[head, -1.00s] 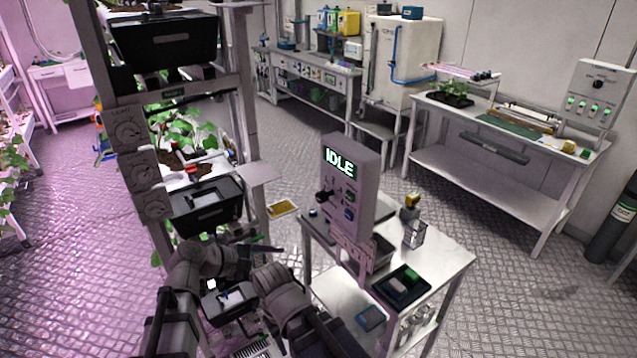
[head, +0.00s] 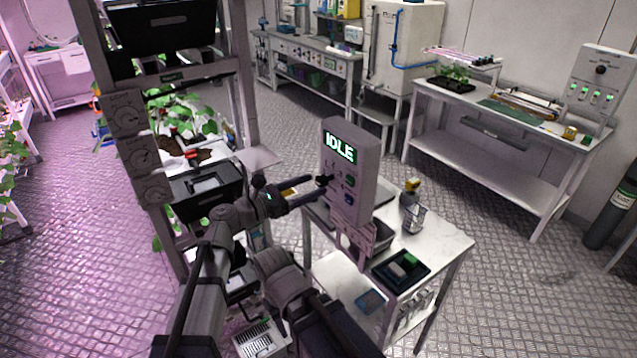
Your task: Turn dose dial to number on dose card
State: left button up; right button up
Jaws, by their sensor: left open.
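A grey control box (head: 349,165) stands upright on the small white cart, with a lit green "IDLE" screen (head: 340,147). A black knob, apparently the dose dial (head: 325,180), sits at the left of its face; its setting is too small to read. My left gripper (head: 319,188) is open, its fingers pointing right at the knob and partly covering it. I cannot tell whether they touch it. A pale card or label (head: 357,236) hangs below the box, perhaps the dose card; its number is unreadable.
The white cart (head: 440,248) carries a black tray (head: 401,268), a clear cup (head: 413,219) and a yellow-topped item (head: 411,188). A rack with several dials (head: 138,152) and black bins (head: 203,190) stands close on the left.

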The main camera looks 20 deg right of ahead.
aim_at(318, 183)
pick_arm(q)
jog(key=shift+x, duration=1.55)
grip_shut()
